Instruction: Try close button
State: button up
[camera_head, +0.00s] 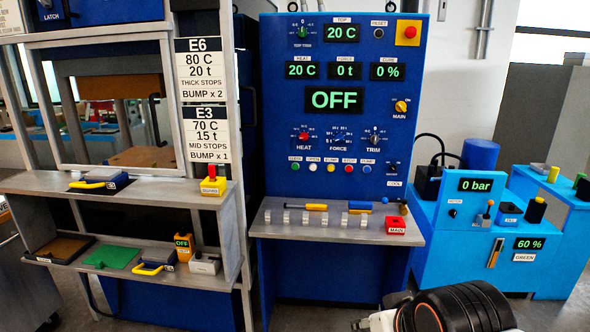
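The blue control panel (340,110) stands upright in the middle of the head view. A row of small buttons runs across its lower part. The green button (296,167) at the left end has a tiny label that seems to read CLOSE. To its right are a white button (314,167), a yellow one (331,168), a red one (349,168) and a blue one (367,169). The large display (334,100) reads OFF. A black ribbed part and a white part, seemingly of my own arm, show at the bottom right. My gripper's fingertips are not seen, and nothing touches the buttons.
A grey shelf (285,231) with small tools juts out below the panel, with a red MAIN box (395,225) at its right. A framed press window (100,110) stands left. A light-blue unit (470,240) reading 0 bar stands right.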

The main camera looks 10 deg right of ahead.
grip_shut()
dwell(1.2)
